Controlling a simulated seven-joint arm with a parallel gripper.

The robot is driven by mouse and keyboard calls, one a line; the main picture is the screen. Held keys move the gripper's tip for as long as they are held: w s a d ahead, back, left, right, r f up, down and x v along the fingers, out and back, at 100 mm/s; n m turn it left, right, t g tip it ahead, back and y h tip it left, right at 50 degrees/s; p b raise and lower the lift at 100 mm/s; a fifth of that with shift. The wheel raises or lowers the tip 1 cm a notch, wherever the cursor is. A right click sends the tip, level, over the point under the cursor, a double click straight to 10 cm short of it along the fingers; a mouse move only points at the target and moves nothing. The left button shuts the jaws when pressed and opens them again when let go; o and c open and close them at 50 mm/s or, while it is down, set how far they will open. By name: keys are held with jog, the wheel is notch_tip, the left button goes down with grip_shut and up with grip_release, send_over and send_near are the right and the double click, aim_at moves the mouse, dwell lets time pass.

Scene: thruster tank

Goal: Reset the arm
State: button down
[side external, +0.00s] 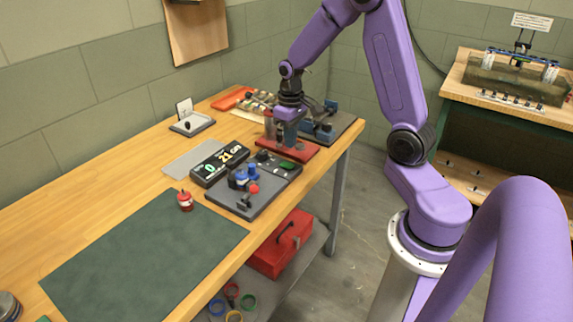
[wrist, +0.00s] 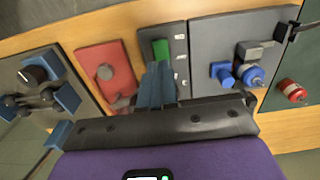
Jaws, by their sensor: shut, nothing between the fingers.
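My gripper (side external: 290,145) is at the far right end of the wooden bench, pointing down above the red plate (side external: 308,154) and next to the black panel with a green part (side external: 288,164). In the wrist view my gripper's blue fingers (wrist: 157,70) are together with nothing between them. They overlap the lower edge of the panel with the green block (wrist: 161,50); the red plate (wrist: 103,68) lies to their left. I cannot tell whether the fingertips touch anything.
A grey plate with blue fittings (side external: 243,186) and a display box (side external: 220,161) stand nearby. Blue-knobbed gear (side external: 322,120) sits at the bench's far end. A red toolbox (side external: 281,244) is below.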

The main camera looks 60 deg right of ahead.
jog(key=s+a+r+n, duration=0.3)
jog(key=s+a, duration=0.2)
jog(key=a, duration=0.3)
jog(key=s+a+r+n, duration=0.3)
jog(key=s+a, duration=0.2)
jog(key=a, duration=0.3)
jog(key=s+a+r+n, duration=0.1)
jog(key=s+a+n, duration=0.1)
jog(key=s, duration=0.5)
jog(key=s+a+r+n, duration=0.1)
jog(key=s+n, duration=0.3)
jog(key=s, duration=0.4)
jog(key=shift+s+a+n, duration=0.15)
jog(key=shift+a+n, duration=0.15)
jog(key=shift+a, duration=0.05)
